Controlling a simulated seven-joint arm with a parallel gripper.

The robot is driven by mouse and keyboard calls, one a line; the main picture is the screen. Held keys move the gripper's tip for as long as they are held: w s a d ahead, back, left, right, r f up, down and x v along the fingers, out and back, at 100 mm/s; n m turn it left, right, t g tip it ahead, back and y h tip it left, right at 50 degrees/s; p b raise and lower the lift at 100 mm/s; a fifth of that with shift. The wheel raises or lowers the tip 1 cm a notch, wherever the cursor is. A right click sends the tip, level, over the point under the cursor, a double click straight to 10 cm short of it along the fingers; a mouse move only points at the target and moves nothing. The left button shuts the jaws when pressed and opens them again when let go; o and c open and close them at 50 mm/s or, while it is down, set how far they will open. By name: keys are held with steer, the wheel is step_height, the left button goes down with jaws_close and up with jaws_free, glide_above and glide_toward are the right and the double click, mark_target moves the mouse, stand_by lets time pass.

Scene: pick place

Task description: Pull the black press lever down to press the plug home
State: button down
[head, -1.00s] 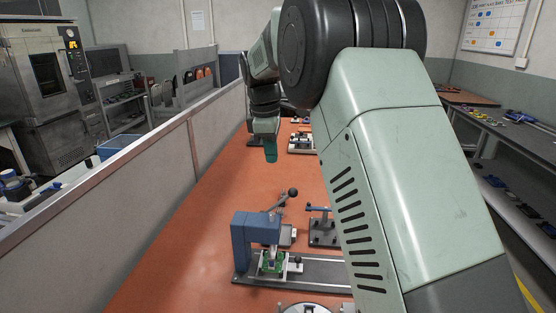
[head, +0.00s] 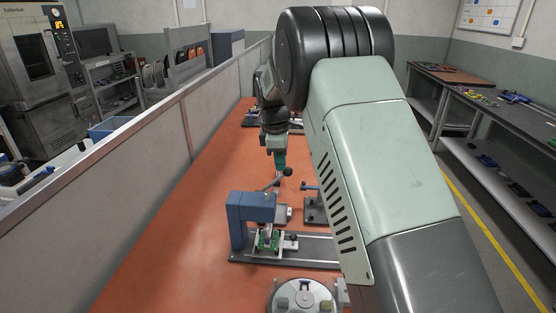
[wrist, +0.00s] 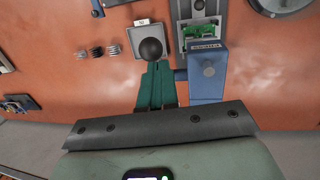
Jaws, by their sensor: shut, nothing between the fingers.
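The press is a blue C-shaped frame (head: 238,222) on a grey base plate, also seen from above in the wrist view (wrist: 208,78). Its lever ends in a black ball knob (head: 288,172) and is raised, slanting up to the right in the head view. A green board (head: 267,241) sits under the press head; the plug cannot be made out. My gripper (head: 279,178) has teal fingers, shut and empty, close by the knob. In the wrist view the fingertips (wrist: 155,64) overlap the edge of the knob (wrist: 151,48); contact cannot be told. The fingers hide most of the lever arm.
A grey fixture (head: 315,209) stands right of the press, partly behind my arm. A round grey fixture (head: 303,297) is at the near edge. Metal springs (wrist: 113,48) lie on the orange bench. A low partition (head: 150,165) runs along the left.

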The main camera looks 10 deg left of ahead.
mark_target(289, 172)
steer(key=shift+d, duration=0.1)
steer(key=shift+d+f+y, duration=0.45)
steer(key=shift+d+y, duration=0.1)
steer(key=shift+d, duration=0.1)
steer(key=shift+d+f+y, duration=0.4)
steer(key=shift+d+y, duration=0.15)
steer(key=shift+d, duration=0.05)
steer(key=d+f+y, duration=0.5)
steer(key=f+y, duration=0.3)
steer(key=f, duration=0.3)
steer(key=shift+d+f+m+y, duration=0.25)
steer(key=shift+f+m+y, duration=0.05)
steer(key=shift+f+m, duration=0.1)
